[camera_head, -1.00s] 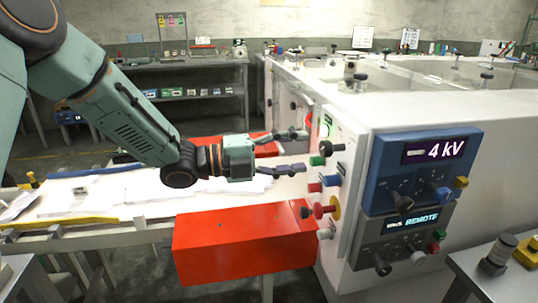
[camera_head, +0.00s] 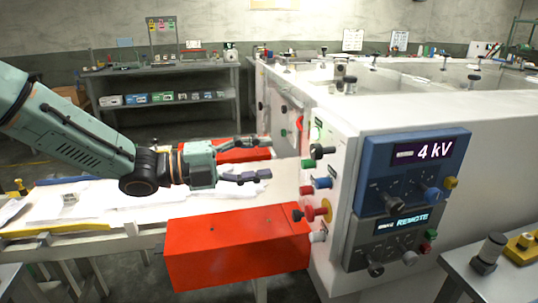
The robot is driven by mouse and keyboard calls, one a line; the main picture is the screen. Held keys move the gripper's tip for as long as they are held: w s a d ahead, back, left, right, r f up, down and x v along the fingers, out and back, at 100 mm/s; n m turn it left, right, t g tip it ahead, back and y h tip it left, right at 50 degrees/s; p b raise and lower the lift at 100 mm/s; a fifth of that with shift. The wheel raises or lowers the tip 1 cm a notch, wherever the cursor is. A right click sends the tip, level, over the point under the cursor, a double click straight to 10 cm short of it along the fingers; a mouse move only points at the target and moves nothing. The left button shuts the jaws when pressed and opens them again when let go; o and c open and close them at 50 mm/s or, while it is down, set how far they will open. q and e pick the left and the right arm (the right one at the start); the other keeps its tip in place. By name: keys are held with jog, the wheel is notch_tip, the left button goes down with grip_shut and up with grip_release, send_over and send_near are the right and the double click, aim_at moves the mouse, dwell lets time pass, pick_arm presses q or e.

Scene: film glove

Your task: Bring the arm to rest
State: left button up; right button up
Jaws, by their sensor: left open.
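My left arm comes in from the left, and its gripper (camera_head: 252,160) points right with two dark fingers spread apart. The gripper is open and empty. It hangs above the white-covered table, short of the white machine's control panel. On that panel are a green knob (camera_head: 308,164), a blue knob (camera_head: 322,183) and a red knob (camera_head: 318,211), with a visible gap between them and the fingertips. My right gripper is not in view.
A red box (camera_head: 235,250) juts out below the gripper. The white machine (camera_head: 300,240) carries a blue unit reading 4 kV (camera_head: 375,165) and a grey REMOTE unit (camera_head: 385,252). A grey side table (camera_head: 505,285) stands at the right. A shelf (camera_head: 170,80) stands behind.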

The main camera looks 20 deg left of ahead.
pick_arm(q)
notch_tip(320, 180, down, 20)
jog(key=s+n+y, duration=0.3)
jog(key=n+y, duration=0.7)
jog(key=n, duration=1.5)
jog(key=s+f+n+g+y, duration=0.1)
jog(key=s+f+g, duration=0.2)
jog(key=s+f, duration=0.4)
jog(key=s+a+f+n+g+y+b, duration=0.1)
jog(key=s+f, duration=0.6)
jog(key=s, duration=0.7)
jog(key=s+f+n+g+y, duration=0.2)
jog(key=s+f+g, duration=0.4)
jog(key=s, duration=0.4)
jog(key=shift+s+a+f+n+y+b, duration=0.3)
jog(key=shift+s+a+f+n+y, duration=0.1)
jog(key=shift+f+y, duration=0.1)
